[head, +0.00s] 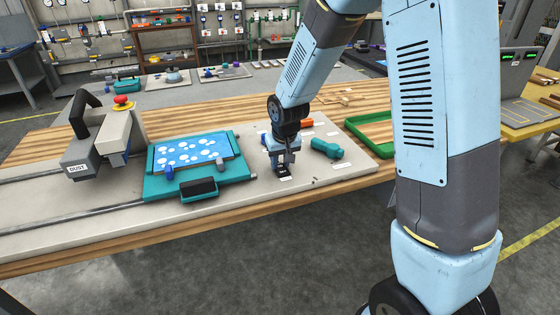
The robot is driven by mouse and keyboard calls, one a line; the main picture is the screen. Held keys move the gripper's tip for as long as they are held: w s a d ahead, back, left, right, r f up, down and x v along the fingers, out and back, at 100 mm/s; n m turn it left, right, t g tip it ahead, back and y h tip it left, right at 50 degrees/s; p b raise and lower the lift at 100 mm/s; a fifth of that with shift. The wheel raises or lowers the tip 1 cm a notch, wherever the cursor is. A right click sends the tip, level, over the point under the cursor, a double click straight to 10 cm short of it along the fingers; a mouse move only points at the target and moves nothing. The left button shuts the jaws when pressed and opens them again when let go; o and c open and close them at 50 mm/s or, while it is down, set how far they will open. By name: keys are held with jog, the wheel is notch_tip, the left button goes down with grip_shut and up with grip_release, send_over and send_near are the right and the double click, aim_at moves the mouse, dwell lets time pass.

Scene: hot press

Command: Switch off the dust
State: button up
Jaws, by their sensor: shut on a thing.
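A grey unit with a white DUST label (77,169) stands at the left of the bench, with a black handle on it. Next to it is a beige box (115,132) topped by a red mushroom button (122,100) on a yellow ring. My gripper (283,170) is low over the grey board, well to the right of the DUST unit. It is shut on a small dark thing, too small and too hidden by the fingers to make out. I cannot tell whether that thing touches the board.
A teal press tray (150,188) with a blue, white-spotted plate (195,150) lies between the DUST unit and my gripper. A teal cylinder (326,148) and an orange piece (306,123) lie near my gripper. A green-rimmed tray (352,121) is further right.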

jog(key=o, duration=1.1)
jog(key=shift+c, duration=0.2)
jog(key=shift+r, duration=0.1)
jog(key=v, duration=1.3)
jog(key=shift+s+r, duration=0.2)
jog(key=shift+r, duration=0.05)
jog(key=shift+d, duration=0.1)
jog(key=s+d+r+m+t, duration=0.1)
jog(key=s+d+r, duration=0.5)
jog(key=s, duration=0.5)
jog(key=s+d+r+m+t, duration=0.1)
jog(key=s+d+r+m, duration=0.1)
jog(key=s+d+r, duration=0.4)
jog(key=s+d, duration=0.5)
jog(key=shift+s+d+r+t+h, duration=0.25)
jog(key=shift+s+r+t+h, duration=0.05)
jog(key=shift+s+t+h, duration=0.1)
